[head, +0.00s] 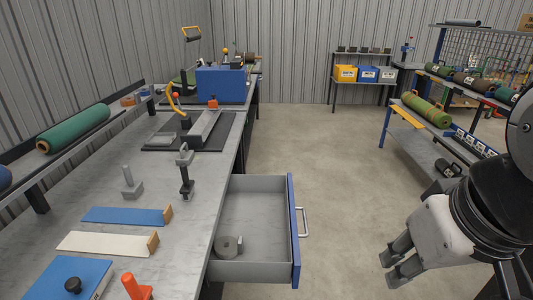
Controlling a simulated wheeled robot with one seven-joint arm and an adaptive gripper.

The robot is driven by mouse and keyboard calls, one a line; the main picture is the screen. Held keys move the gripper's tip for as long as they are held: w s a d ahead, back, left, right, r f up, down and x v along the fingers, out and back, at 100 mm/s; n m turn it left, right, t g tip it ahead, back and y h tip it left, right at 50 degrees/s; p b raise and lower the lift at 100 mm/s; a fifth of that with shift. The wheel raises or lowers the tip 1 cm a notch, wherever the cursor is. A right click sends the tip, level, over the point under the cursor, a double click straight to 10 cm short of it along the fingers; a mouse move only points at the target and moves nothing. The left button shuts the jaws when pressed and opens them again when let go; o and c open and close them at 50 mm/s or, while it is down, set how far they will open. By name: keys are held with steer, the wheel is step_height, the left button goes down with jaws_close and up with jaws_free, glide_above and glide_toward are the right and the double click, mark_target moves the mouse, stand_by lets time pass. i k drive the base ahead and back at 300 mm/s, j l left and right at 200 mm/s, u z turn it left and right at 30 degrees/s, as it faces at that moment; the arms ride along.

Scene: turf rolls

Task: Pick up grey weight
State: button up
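A small grey round piece (229,246), which looks like a weight, lies in the front of the open drawer (255,270). A second grey piece (132,184), with a flat base and an upright stem, stands on the workbench. I cannot tell for certain which of the two is the grey weight. My gripper (388,271) is at the lower right, over the floor, to the right of the drawer and apart from both pieces. Its fingers point down and left, with a gap between them and nothing held.
The drawer, with a blue front (293,228), juts out from the workbench (190,215). A blue strip (125,215), a white strip (105,243) and a dark clamp (186,177) are on the bench. A shelf with green rolls (425,110) stands right. The middle floor is clear.

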mark_target(185, 155)
steer(key=l+u, duration=0.3)
steer(key=l, duration=0.3)
steer(key=k+l+u, duration=0.1)
steer(key=l+u, duration=0.15)
steer(key=l, duration=0.4)
steer(key=k+l+u, duration=0.1)
steer(key=l+u, duration=0.2)
steer(key=l, duration=0.3)
steer(key=u, duration=0.65)
steer(key=i+l+u, duration=0.2)
steer(key=u, duration=0.15)
steer(key=i+l+u, duration=0.1)
steer(key=l+u, duration=0.25)
steer(key=i+l+u, duration=0.1)
steer(key=l+u, duration=0.85)
steer(key=l, duration=1.2)
steer(key=l+u, duration=0.25)
steer(key=l, duration=1.2)
steer(key=k+l, duration=0.1)
steer(key=l, duration=0.55)
steer(key=k+l, duration=0.1)
steer(key=l, duration=0.6)
